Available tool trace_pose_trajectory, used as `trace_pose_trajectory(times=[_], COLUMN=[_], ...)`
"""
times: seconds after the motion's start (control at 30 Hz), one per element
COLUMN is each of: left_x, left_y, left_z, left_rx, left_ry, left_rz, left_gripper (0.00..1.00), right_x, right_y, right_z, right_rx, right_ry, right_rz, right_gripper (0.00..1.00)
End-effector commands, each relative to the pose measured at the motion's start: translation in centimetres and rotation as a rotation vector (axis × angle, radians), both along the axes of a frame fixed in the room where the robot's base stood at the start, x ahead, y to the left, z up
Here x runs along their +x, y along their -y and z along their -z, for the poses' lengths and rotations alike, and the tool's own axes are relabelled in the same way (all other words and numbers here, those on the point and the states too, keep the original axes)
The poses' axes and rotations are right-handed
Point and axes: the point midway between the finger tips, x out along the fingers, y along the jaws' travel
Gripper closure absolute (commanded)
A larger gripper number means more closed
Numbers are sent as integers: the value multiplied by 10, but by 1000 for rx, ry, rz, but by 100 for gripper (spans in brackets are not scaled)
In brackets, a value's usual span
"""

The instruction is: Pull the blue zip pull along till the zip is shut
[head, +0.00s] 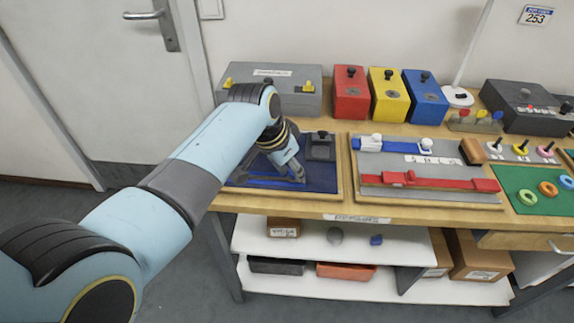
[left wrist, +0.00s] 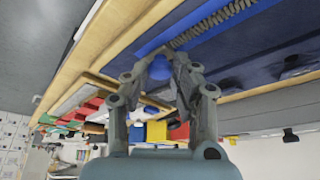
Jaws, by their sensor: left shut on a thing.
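My left gripper (head: 298,178) reaches down onto the dark blue zip panel (head: 322,180) at the left of the bench. In the left wrist view its two fingers (left wrist: 160,62) are closed around the blue zip pull (left wrist: 159,70). The zip's grey teeth (left wrist: 215,22) run from near the fingers to the upper right of that view, beside bright blue tape. In the head view blue zip tape (head: 262,181) lies to the left of the fingers, and the gripper hides the pull. My right gripper is in neither view.
A black buckle-like block (head: 321,147) sits on the panel's upper right. A grey board with red and white sliders (head: 435,183) is just to the right. A grey case (head: 290,95) and red, yellow and blue boxes (head: 388,97) stand behind.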

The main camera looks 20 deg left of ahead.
Motion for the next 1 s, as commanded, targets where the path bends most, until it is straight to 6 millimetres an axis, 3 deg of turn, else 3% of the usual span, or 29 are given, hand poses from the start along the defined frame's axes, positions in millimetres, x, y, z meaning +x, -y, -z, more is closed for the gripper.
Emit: trace_pose_trajectory(times=[0.2,0.23,0.4,0.77,1.0], left_x=[0,0,0,-2,-16], left_y=[4,4,3,0,-9], left_z=[0,0,0,-7,-48], left_rx=[-9,-9,-7,-5,-4], left_ry=[3,3,2,3,5], left_rz=[0,0,1,0,0], left_gripper=[100,71,51,51,51], right_x=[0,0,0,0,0], right_y=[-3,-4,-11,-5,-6], right_z=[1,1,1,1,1], right_rx=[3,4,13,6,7], right_ry=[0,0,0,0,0], right_rz=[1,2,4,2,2], right_gripper=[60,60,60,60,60])
